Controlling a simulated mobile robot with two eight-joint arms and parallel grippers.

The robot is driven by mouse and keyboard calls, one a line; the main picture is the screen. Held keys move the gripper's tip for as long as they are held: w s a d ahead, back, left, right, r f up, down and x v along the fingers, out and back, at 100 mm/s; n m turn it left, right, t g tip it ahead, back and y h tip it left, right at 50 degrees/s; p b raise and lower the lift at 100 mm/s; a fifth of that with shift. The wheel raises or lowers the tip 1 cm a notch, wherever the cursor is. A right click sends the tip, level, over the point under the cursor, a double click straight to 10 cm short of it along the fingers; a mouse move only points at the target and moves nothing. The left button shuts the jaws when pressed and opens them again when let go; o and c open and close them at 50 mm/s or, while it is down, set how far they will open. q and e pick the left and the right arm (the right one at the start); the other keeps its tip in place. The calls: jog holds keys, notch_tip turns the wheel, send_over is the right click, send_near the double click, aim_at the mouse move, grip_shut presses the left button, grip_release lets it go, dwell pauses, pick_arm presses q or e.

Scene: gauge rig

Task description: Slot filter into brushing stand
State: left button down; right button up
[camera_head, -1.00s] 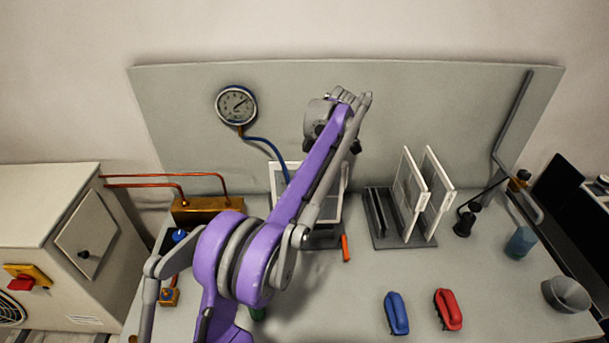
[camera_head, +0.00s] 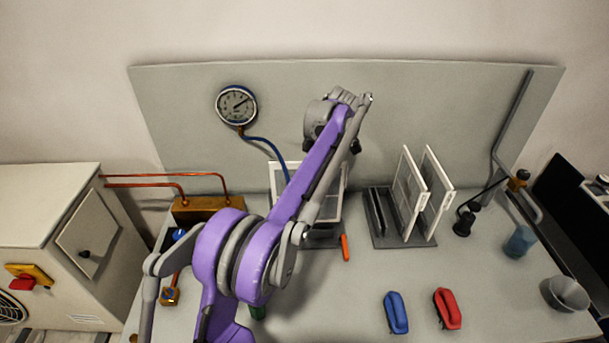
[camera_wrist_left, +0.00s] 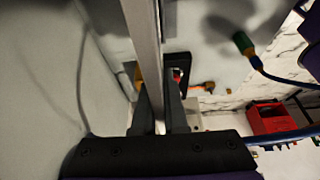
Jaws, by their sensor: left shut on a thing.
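A white-framed filter (camera_head: 334,206) stands near the back of the bench, partly hidden behind my purple left arm. A dark grey stand base (camera_head: 325,239) shows directly below it; whether the filter is seated there or held above it cannot be told. In the left wrist view, my left gripper (camera_wrist_left: 160,108) is shut on the pale edge of the filter frame (camera_wrist_left: 143,35). In the head view, my arm hides the fingers. My right gripper is in neither view.
A grey rack (camera_head: 390,242) to the right holds two white-framed filters (camera_head: 410,190), with free slots on its left. An orange handle (camera_head: 345,247) is beside the stand. Blue (camera_head: 396,313) and red (camera_head: 447,309) brushes lie in front. A gauge (camera_head: 236,105) hangs behind.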

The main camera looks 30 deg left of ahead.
pick_arm(q)
jog(key=shift+f, duration=0.2)
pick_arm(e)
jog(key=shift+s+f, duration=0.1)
pick_arm(q)
jog(key=shift+r+p, duration=1.1)
jog(key=shift+r, duration=1.1)
notch_tip(320, 180, down, 4)
jog(key=shift+f+b, duration=0.15)
jog(key=shift+b, duration=0.5)
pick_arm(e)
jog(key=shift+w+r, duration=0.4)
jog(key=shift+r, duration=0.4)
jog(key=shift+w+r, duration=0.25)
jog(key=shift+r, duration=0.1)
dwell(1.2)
